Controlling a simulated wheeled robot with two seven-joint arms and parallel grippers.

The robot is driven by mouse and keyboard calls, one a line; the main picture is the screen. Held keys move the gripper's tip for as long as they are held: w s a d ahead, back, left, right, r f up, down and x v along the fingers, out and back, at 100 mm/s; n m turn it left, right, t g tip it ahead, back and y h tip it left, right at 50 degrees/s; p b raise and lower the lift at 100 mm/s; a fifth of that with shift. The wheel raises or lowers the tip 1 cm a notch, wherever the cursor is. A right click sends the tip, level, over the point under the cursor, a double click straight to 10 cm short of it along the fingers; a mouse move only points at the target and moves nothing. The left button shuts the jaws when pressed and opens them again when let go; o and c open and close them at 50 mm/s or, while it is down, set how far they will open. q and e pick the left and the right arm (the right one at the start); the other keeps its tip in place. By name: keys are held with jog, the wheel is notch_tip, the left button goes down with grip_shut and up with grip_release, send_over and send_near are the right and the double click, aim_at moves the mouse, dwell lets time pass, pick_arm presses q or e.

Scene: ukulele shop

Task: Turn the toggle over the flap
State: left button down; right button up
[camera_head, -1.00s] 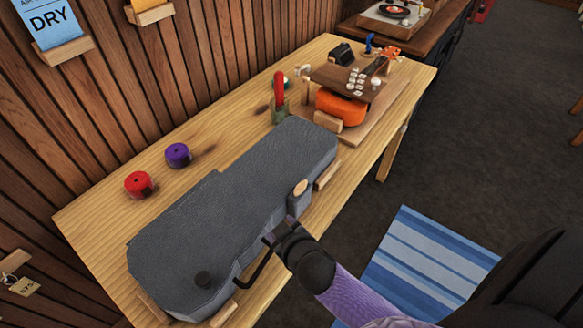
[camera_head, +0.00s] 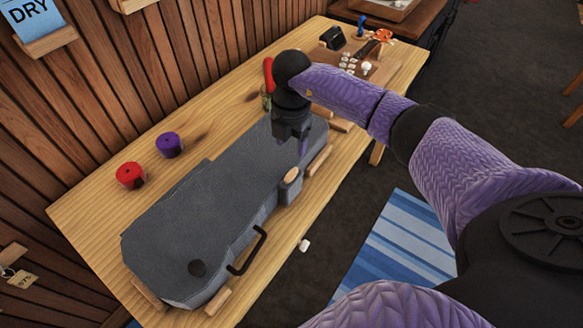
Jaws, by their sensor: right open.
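The grey case (camera_head: 190,215) lies closed along the workbench. The toggle (camera_head: 291,174) is a small pale wooden oval on the case's front side. The flap (camera_head: 289,190) is a grey tab on that side, with the toggle against its upper part; how the two are fastened is too small to tell. My right gripper (camera_head: 292,148) is open and empty, pointing down over the case's far right end, above and behind the toggle and apart from it. My left gripper is out of view.
A black handle (camera_head: 248,251) sticks out from the case's front. Wooden blocks (camera_head: 320,160) stand along its edge. Red (camera_head: 130,175) and purple (camera_head: 169,145) rolls sit behind it.

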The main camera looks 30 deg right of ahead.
aim_at(292, 173)
notch_tip(292, 173, down, 10)
jog(key=b, duration=0.2)
jog(key=shift+r+b, duration=0.1)
jog(key=shift+b, duration=0.3)
grip_shut()
